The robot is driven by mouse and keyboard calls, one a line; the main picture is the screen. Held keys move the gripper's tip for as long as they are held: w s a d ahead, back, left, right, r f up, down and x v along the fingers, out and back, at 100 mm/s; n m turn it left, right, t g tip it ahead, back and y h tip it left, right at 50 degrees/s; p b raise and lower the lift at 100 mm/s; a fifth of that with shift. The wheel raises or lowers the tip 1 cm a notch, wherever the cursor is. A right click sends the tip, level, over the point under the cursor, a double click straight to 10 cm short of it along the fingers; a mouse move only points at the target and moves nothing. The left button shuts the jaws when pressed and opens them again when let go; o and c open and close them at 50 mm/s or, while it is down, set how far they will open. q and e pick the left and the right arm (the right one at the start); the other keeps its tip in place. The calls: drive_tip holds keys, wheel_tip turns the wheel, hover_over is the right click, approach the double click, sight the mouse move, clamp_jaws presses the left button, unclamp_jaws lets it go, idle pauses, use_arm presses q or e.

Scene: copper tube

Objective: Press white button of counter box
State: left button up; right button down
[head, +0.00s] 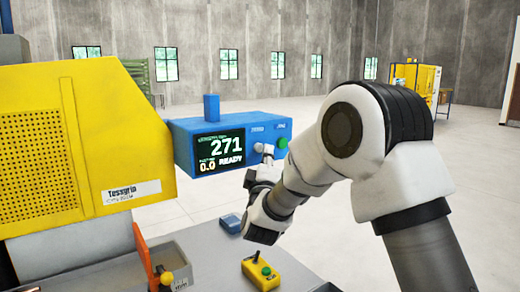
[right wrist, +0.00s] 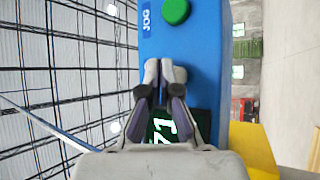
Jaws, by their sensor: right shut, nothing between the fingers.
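The blue counter box (head: 251,138) stands in the middle of the head view. Its dark screen (head: 219,152) reads 271, 0.0 and READY. The white button (head: 258,147) is on its front, right of the screen. A green button (head: 282,143) is farther right. My right gripper (head: 267,152) is shut and empty, with its fingertips close beside the white button. In the right wrist view, the shut fingertips (right wrist: 166,70) lie over the blue face between the green button (right wrist: 175,11) and the screen. They hide the white button there, so contact cannot be told. My left gripper is out of view.
A yellow machine housing (head: 85,150) stands left of the box. Below are an orange lever (head: 143,250), a yellow box with a green button (head: 261,272) and a small blue block (head: 230,223). Open floor lies behind, toward a yellow machine (head: 416,78).

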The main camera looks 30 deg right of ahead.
idle(0.4)
drive_tip(key=shift+w, duration=0.45)
drive_tip(key=shift+w, duration=0.45)
idle(0.5)
drive_tip(key=shift+s, duration=0.9)
drive_tip(key=s+b, duration=0.1)
drive_tip(key=s, duration=0.4)
drive_tip(key=shift+d, duration=0.2)
